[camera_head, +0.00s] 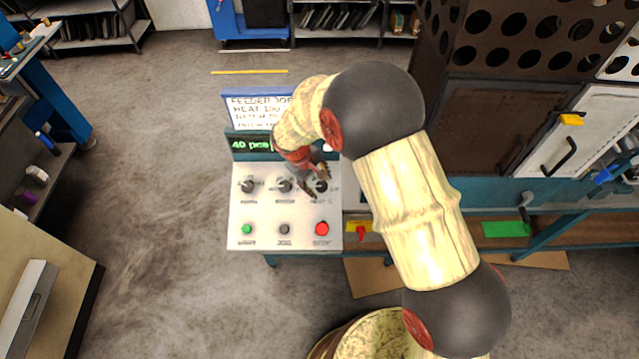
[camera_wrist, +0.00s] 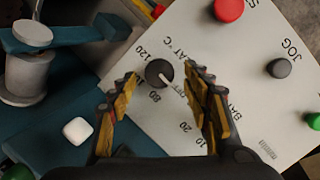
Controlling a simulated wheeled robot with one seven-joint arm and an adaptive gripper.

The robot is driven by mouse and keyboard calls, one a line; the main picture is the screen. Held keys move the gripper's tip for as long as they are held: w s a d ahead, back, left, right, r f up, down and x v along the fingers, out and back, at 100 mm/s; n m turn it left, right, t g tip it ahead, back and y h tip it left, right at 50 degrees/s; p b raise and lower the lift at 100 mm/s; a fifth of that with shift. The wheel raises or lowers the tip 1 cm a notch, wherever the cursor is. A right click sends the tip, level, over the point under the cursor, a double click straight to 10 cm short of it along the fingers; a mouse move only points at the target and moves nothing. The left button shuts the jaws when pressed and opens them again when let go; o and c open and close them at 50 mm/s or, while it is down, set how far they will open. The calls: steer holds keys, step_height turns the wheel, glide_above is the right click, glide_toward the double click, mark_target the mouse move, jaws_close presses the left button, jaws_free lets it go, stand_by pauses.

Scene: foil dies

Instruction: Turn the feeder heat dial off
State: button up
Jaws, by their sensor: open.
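The heat dial (camera_wrist: 160,73) is a round dark knob with a pale pointer line on the white control panel (camera_head: 265,213). In the wrist view the numbers 120 and 80 and a "°C" label are printed around it. The pointer slants down and right in that view; small lettering beside it is partly hidden by a finger. In the head view the heat dial (camera_head: 320,187) is the rightmost of three knobs. My gripper (camera_wrist: 160,78) is open, with a finger on either side of the dial; contact cannot be told. It also shows over the panel in the head view (camera_head: 316,180).
Two other dials (camera_head: 248,186) (camera_head: 285,186) sit left of the heat dial. Below are a green button (camera_head: 246,229), a grey jog button (camera_head: 284,229) and a red stop button (camera_head: 321,228). A green display (camera_head: 250,145) reads "40 pcs". A dark cabinet (camera_head: 490,125) stands right.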

steer(key=v, duration=1)
steer(key=shift+r, duration=0.2)
steer(key=shift+s+a, duration=0.15)
steer(key=s+d+r+m+t+y+b, duration=0.1)
steer(key=s+d+r+m+b, duration=0.1)
steer(key=s+d, duration=0.4)
steer(key=s+d+r+m+t+y+b, duration=0.1)
steer(key=s+d+r+m+b, duration=0.2)
steer(key=s+d+r, duration=0.4)
steer(key=s+d+r+m+t+y+b, duration=0.1)
steer(key=s+d+r, duration=0.4)
steer(key=s, duration=0.8)
steer(key=d+m+t+b, duration=0.1)
steer(key=d+m+b, duration=0.1)
steer(key=shift+m, duration=0.3)
